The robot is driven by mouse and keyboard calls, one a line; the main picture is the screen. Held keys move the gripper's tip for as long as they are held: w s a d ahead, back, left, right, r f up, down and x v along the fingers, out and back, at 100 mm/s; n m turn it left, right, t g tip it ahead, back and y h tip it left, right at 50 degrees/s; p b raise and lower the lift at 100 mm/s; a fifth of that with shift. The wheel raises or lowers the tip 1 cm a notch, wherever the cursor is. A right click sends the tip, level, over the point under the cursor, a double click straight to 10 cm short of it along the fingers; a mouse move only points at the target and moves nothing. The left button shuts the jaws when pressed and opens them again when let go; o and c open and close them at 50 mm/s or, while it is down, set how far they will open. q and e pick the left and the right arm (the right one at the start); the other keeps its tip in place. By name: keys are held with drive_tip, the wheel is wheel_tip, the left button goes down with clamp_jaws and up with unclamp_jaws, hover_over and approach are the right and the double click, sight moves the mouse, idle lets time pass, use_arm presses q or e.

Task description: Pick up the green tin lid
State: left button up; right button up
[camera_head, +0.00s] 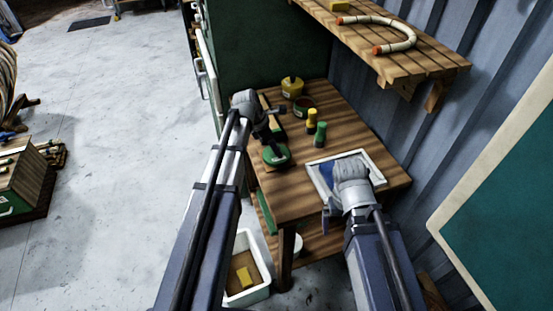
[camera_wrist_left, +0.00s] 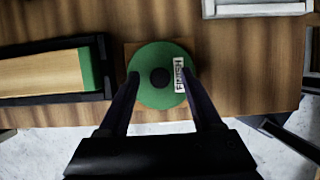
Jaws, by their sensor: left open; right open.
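The green tin lid (camera_head: 284,158) lies near the left edge of the wooden table in the head view.
The white-framed tray (camera_head: 316,167) has a blue inside. Yellow (camera_head: 312,118) and green (camera_head: 320,134) bottles, a yellow pot (camera_head: 292,88) and an open tin (camera_head: 304,106) stand on the table (camera_head: 345,120). A shelf (camera_head: 400,55) holds a bent rattan piece (camera_head: 398,30). A white bin (camera_head: 247,268) stands below.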

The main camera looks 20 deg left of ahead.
use_arm(q)
clamp_jaws()
idle(0.5)
